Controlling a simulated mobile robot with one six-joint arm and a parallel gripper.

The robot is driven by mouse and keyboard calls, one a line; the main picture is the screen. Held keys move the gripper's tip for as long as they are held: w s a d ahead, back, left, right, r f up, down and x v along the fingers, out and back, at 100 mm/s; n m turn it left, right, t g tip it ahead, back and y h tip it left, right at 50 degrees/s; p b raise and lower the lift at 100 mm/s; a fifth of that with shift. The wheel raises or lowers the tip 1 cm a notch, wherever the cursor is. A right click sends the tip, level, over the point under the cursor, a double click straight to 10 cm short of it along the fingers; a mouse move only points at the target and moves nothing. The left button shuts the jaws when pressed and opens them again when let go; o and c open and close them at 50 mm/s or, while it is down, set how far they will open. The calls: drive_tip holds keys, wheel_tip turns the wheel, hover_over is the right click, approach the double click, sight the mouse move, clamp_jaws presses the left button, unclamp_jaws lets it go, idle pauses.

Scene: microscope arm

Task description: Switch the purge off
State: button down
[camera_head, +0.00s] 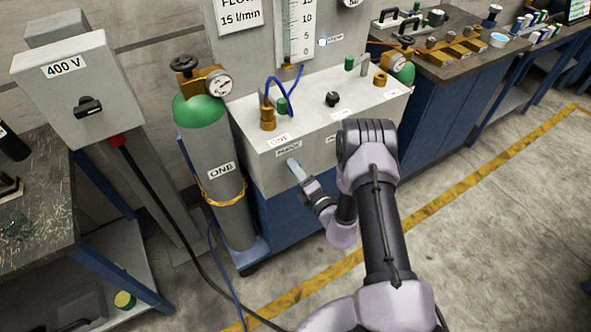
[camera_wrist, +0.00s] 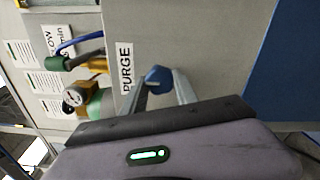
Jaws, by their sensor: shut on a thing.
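The purge knob (camera_wrist: 158,77) is a blue knob on the face of a grey box, beside a white label reading PURGE (camera_wrist: 126,67) in the wrist view. My gripper (camera_wrist: 160,86) has its two fingers on either side of the knob and is shut on it. In the head view my gripper (camera_head: 297,171) reaches the front face of the grey box (camera_head: 266,166), below the label strip. The knob is hard to make out there, at the fingertips. Its marked setting cannot be read.
A gas cylinder (camera_head: 217,145) with a green top and a gauge (camera_head: 220,85) stands left of the box. Brass fittings, a black knob (camera_head: 332,99) and blue tubing (camera_head: 284,90) are on its top. A 400 V switch box (camera_head: 75,85) is at left. Floor at right is clear.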

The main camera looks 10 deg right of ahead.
drive_tip(key=c, duration=0.9)
unclamp_jaws()
drive_tip(key=shift+c, duration=0.2)
drive_tip(key=shift+s, duration=0.1)
drive_tip(key=p+v, duration=0.4)
drive_tip(key=v, duration=1.3)
drive_tip(key=shift+s, duration=0.15)
drive_tip(key=shift+d, duration=0.1)
